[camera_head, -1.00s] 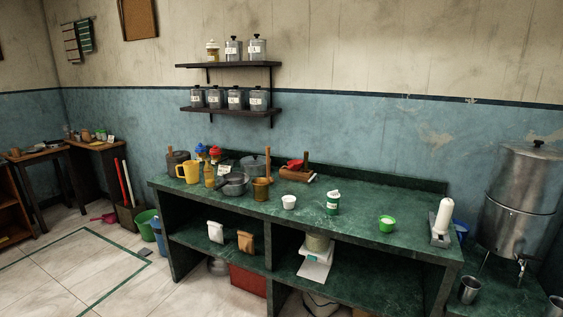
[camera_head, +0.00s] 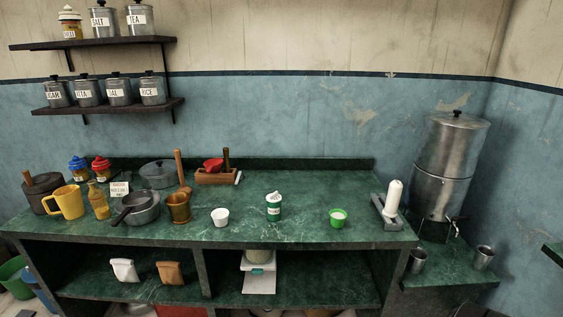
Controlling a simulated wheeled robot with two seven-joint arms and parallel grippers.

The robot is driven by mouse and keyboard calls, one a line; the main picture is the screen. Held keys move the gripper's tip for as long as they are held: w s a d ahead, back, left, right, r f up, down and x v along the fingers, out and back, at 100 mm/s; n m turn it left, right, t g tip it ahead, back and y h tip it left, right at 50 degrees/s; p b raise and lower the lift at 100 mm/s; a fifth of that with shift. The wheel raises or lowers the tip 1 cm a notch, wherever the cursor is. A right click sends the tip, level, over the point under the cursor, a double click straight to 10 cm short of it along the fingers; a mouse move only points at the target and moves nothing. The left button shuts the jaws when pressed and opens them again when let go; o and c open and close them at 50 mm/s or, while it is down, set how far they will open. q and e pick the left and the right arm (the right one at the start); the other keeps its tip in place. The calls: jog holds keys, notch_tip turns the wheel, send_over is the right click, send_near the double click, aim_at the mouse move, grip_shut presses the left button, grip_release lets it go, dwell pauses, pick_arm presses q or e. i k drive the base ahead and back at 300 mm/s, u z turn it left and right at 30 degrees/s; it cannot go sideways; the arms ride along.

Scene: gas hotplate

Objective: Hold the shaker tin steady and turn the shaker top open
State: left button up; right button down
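Whether the top is open or closed is too small to tell. Neither of my grippers shows in the head view, and nothing is touching the tin.
On the green counter (camera_head: 300,188), a white cup (camera_head: 220,217) stands left of the tin and a green bowl (camera_head: 338,217) right of it. A white cylinder on a stand (camera_head: 393,200) is at the right end.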

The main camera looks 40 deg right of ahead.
aim_at(274, 197)
jog(key=z, duration=0.65)
jog(key=i, duration=0.65)
jog(key=z, duration=0.65)
